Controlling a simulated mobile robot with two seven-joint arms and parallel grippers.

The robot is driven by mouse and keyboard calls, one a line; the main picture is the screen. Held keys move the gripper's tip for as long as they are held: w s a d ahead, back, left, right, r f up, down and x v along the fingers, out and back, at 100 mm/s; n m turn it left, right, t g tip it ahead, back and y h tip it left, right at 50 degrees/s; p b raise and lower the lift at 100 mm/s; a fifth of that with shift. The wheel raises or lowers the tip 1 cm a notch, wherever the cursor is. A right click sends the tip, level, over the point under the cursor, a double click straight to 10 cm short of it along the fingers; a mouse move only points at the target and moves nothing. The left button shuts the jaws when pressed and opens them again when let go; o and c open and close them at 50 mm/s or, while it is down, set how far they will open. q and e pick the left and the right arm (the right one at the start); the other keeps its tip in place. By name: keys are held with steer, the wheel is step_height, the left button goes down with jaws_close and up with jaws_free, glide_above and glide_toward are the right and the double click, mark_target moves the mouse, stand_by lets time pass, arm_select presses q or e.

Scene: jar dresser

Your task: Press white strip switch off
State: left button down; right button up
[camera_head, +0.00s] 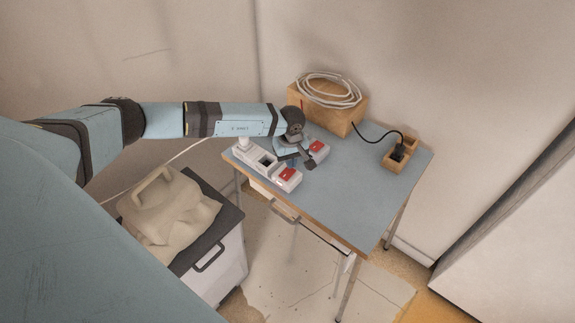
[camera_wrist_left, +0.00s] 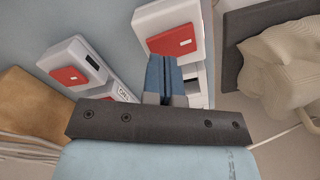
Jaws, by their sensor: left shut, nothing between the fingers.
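A white power strip (camera_head: 278,181) lies along the front-left edge of the blue-grey table, with a red switch (camera_head: 288,174) at its near end. In the wrist view the strip (camera_wrist_left: 160,17) carries the red switch (camera_wrist_left: 171,41) just beyond my fingertips. My left gripper (camera_head: 293,163) is over the table beside the strip. Its blue fingers (camera_wrist_left: 163,60) are together and empty, pointing toward the red switch; I cannot tell whether they touch the strip. A second white unit with a red switch (camera_head: 317,147) is partly hidden behind the gripper; it also shows in the wrist view (camera_wrist_left: 66,75). My right gripper is not in view.
A cardboard box with a coiled white cable (camera_head: 332,90) stands at the table's back. A wooden socket block with a black plug (camera_head: 398,153) sits at the right. A beige bag (camera_head: 165,215) rests on a cabinet to the left. The table's front right (camera_head: 350,205) is clear.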

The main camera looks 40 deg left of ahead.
arm_select(q)
steer(key=shift+f+b, duration=0.95)
steer(key=shift+f, duration=0.2)
stand_by(0.4)
steer(key=shift+s, duration=0.1)
steer(key=shift+r+p, duration=0.5)
steer(key=shift+r, duration=0.3)
steer(key=shift+r+p, duration=1.3)
steer(key=shift+r, duration=1.45)
